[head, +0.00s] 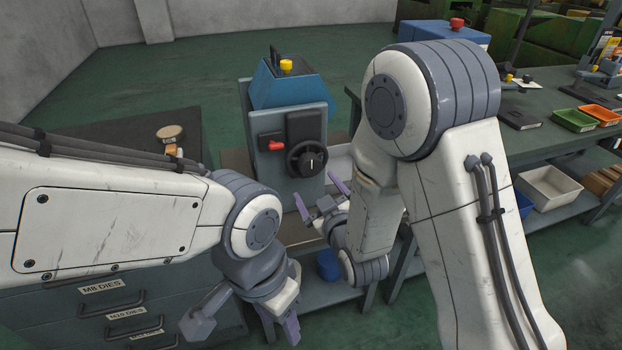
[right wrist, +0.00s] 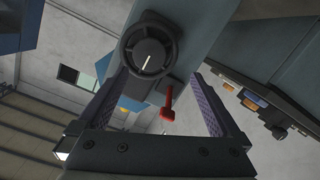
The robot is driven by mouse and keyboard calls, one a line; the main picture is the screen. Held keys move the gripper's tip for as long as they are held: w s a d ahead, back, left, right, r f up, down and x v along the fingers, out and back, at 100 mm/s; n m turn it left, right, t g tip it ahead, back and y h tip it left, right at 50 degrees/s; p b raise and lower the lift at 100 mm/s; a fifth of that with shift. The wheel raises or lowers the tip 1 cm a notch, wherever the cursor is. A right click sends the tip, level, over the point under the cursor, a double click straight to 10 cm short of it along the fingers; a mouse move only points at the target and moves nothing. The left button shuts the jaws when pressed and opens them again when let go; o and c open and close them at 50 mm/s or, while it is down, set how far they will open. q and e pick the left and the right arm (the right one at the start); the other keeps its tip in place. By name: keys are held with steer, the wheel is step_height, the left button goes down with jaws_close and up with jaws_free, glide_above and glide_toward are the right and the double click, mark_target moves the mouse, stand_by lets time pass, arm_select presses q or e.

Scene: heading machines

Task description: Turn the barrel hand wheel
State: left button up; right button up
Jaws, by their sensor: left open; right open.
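The black barrel hand wheel (head: 306,159) is mounted on the front of a grey and blue machine (head: 272,165). It has a round rim and a hub with a white line, seen close up in the right wrist view (right wrist: 148,64). My right gripper (head: 320,192) is open and empty, just below and in front of the wheel in the head view. In the right wrist view the wheel shows ahead, between and beyond the fingertips; I see no contact. My left gripper (head: 278,326) is open, low at the bottom centre, pointing down and away from the wheel.
A red lever (head: 275,146) sits left of the wheel. A drawer cabinet (head: 110,312) stands at left with a round wooden-topped item (head: 170,133) on it. A bench (head: 545,135) with green and orange trays is at right. Open floor lies behind the machine.

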mark_target(311, 167)
steer(key=shift+t, duration=0.9)
steer(key=b+x, duration=0.1)
steer(key=x, duration=0.2)
steer(key=b+x, duration=0.1)
steer(key=x, duration=0.2)
steer(key=d+b+x, duration=0.1)
steer(key=b+x, duration=0.1)
steer(key=x, duration=0.1)
steer(key=shift+w+d+f, duration=0.1)
steer(key=shift+w+f, duration=0.1)
steer(key=shift+w, duration=0.05)
arm_select(q)
steer(key=shift+f, duration=2.4)
arm_select(e)
steer(key=shift+w, duration=0.65)
